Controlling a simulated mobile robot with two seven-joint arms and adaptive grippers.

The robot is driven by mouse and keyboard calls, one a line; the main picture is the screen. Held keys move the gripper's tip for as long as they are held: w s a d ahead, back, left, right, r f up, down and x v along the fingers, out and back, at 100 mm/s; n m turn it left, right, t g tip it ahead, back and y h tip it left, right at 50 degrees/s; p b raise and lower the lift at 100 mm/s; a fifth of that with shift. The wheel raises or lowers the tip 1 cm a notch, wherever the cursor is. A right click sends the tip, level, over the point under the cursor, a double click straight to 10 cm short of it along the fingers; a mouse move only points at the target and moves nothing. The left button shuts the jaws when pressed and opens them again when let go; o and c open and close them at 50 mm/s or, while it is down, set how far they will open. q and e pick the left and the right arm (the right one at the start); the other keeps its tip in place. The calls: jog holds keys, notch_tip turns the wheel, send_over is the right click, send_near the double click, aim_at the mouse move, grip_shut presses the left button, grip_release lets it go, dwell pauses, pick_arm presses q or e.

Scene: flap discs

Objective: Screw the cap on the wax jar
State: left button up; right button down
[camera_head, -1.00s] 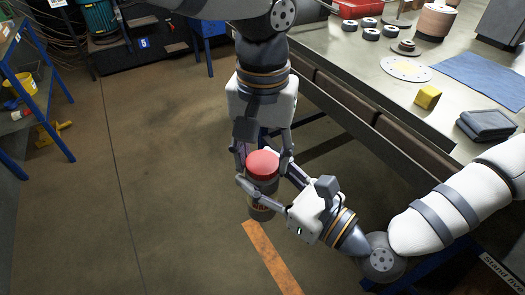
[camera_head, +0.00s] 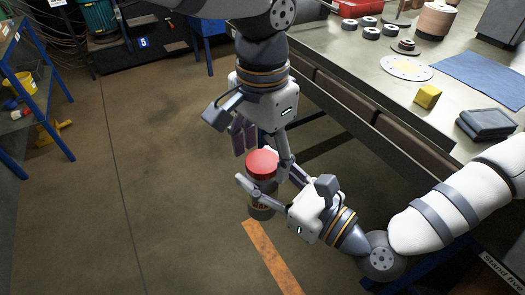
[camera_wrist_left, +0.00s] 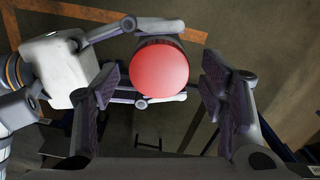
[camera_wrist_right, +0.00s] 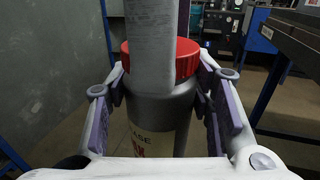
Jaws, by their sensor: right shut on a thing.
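The wax jar (camera_head: 261,210) is a grey and cream cylinder with a printed label, held upright above the floor. Its red cap (camera_head: 262,164) sits on top; I cannot tell how tightly it is threaded. My right gripper (camera_head: 259,184) is shut on the jar's sides below the cap, as the right wrist view also shows on the jar (camera_wrist_right: 160,108). My left gripper (camera_head: 265,148) is above the jar. In the left wrist view its fingers stand apart on both sides of the cap (camera_wrist_left: 160,68), not touching it. One left finger hides part of the cap in the right wrist view.
A blue shelf (camera_head: 40,100) stands at the left. The floor around the jar is clear.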

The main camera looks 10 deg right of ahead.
pick_arm(q)
jog(key=shift+r, duration=2.35)
jog(key=shift+c, duration=0.4)
notch_tip(320, 180, up, 3)
jog(key=shift+r+n, duration=0.2)
jog(key=shift+n, duration=0.8)
notch_tip(320, 180, down, 8)
jog(key=shift+f, duration=0.1)
